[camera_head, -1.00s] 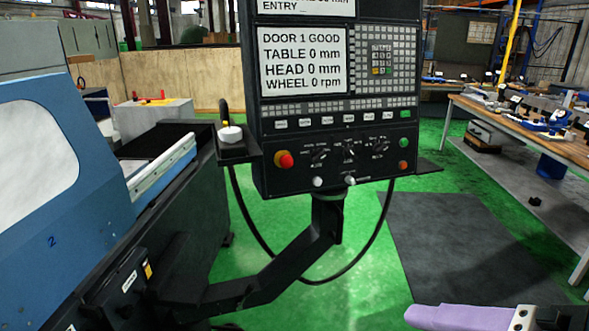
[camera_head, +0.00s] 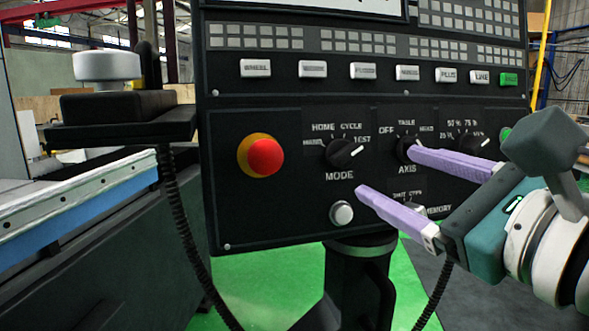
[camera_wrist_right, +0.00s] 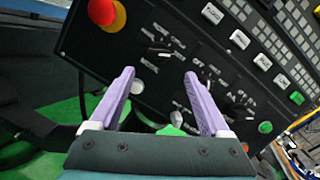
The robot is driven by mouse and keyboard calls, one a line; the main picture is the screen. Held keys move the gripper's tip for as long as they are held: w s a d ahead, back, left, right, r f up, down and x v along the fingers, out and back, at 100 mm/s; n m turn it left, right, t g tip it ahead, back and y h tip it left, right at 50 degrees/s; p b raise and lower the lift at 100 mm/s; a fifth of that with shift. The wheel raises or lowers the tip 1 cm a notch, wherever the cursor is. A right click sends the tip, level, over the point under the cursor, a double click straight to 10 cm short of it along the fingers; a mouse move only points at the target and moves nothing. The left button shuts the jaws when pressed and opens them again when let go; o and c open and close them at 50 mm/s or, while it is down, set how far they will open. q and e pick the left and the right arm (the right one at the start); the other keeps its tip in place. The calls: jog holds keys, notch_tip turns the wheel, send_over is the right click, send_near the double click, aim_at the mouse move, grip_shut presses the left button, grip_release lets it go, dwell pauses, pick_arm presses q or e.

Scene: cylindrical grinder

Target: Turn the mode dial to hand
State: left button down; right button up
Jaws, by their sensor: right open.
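The mode dial (camera_head: 339,153) is a black round knob with a white pointer line, above the word MODE on the black control panel. Its pointer aims right and slightly up, toward the TEST label; a small label at its left is hard to read. The dial also shows in the wrist view (camera_wrist_right: 160,51), just beyond the gap between the fingertips. My right gripper (camera_head: 386,171) is open and empty, its lilac fingers spread to the right of and below the dial, apart from it. In the wrist view the right gripper (camera_wrist_right: 159,73) points at the panel. My left gripper is not in view.
A red emergency button (camera_head: 264,157) sits left of the dial. The axis dial (camera_head: 406,149) is right of it, partly behind a finger. A white button (camera_head: 341,213) is below. A shelf with a white knob (camera_head: 107,67) juts out at the left.

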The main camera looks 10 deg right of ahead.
aim_at(353, 159)
jog(key=x, duration=0.9)
jog(key=shift+a, duration=0.1)
jog(key=shift+c, duration=0.3)
grip_shut()
